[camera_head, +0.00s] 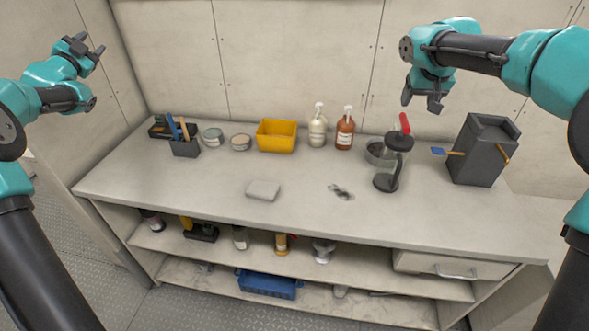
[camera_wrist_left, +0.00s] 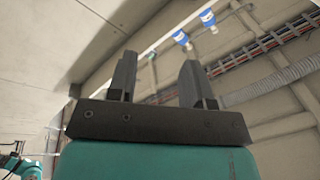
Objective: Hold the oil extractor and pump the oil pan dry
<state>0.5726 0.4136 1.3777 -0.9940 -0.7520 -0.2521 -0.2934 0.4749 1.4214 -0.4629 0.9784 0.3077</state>
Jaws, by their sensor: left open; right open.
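The oil extractor (camera_head: 391,168) stands upright on the right half of the bench, with a clear body, a black top and a red handle. My left gripper (camera_head: 92,48) is open and empty, raised at the upper left, far from both. Its spread fingers show in the left wrist view (camera_wrist_left: 155,80). My right gripper (camera_head: 422,103) is open and empty in the air above and behind the extractor, touching nothing.
A dark grey box (camera_head: 482,150) stands right of the extractor. Pump bottles (camera_head: 345,130), a yellow bin (camera_head: 277,136), tins (camera_head: 212,137) and a tool holder (camera_head: 185,146) line the back. A grey block (camera_head: 263,190) and a dark smudge (camera_head: 341,192) lie mid-bench. The front left is clear.

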